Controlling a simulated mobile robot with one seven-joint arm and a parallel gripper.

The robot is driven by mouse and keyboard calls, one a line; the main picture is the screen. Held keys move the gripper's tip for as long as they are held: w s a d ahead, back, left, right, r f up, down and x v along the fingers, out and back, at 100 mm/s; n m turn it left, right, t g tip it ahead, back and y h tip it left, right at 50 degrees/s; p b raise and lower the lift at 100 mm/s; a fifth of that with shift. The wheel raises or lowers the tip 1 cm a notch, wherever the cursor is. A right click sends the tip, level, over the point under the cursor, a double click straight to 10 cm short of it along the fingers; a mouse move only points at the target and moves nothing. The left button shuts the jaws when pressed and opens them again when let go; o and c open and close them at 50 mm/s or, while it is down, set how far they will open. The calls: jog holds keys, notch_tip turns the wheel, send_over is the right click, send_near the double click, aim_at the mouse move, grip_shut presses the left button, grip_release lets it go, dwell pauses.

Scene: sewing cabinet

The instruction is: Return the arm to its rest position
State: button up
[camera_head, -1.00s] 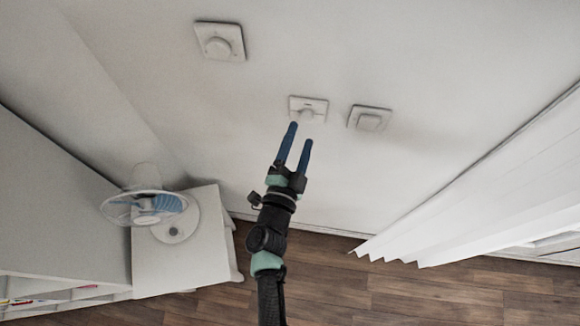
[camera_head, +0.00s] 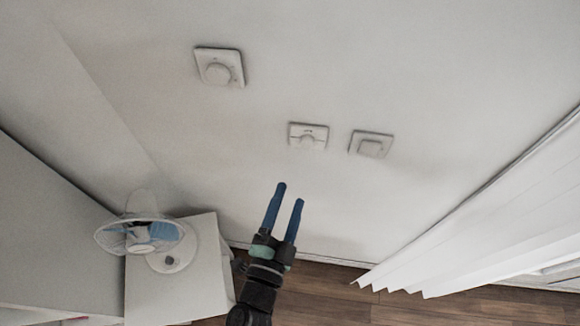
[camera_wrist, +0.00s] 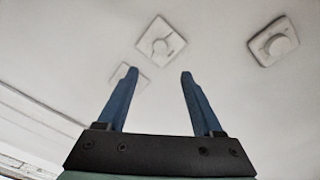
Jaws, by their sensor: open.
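My gripper (camera_head: 290,191) is in the lower middle of the head view, with its two blue fingers apart and nothing between them. It points up toward the wall and stands clear below the wall fittings. In the wrist view, my gripper (camera_wrist: 158,74) also shows spread, empty fingers, with the left finger partly covering one fitting. Part of my arm runs out of the bottom edge of the head view.
The wall bears a round-knob dial (camera_head: 219,68), a middle fitting (camera_head: 308,135) and a square switch (camera_head: 371,144). A fan (camera_head: 143,236) stands on a white cabinet (camera_head: 150,295) at lower left. White pleated blinds (camera_head: 480,225) hang at right. Wooden floor (camera_head: 330,297) shows below.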

jog(key=w+a+r+n+t+y+b, duration=0.25)
jog(key=w+r+n+b, duration=0.2)
jog(key=r, duration=0.85)
jog(key=w+a+r+n+t+y+b, duration=0.1)
jog(key=w+r+n+t+y+b, duration=0.4)
jog(key=r, duration=0.9)
jog(key=s+d+r+n+t+h+b, duration=0.1)
jog(key=s+d+r+n+h+b, duration=0.1)
jog(key=s+r, duration=0.3)
jog(key=s+d+r+n+t+h+b, duration=0.1)
jog(key=s+r, duration=0.5)
jog(key=r, duration=0.8)
jog(key=d+h+b, duration=0.1)
jog(key=d+b, duration=0.1)
jog(key=d, duration=0.1)
jog(key=shift+s+d+r+n, duration=0.15)
jog(key=shift+d+r+n, duration=0.1)
jog(key=shift+n, duration=0.1)
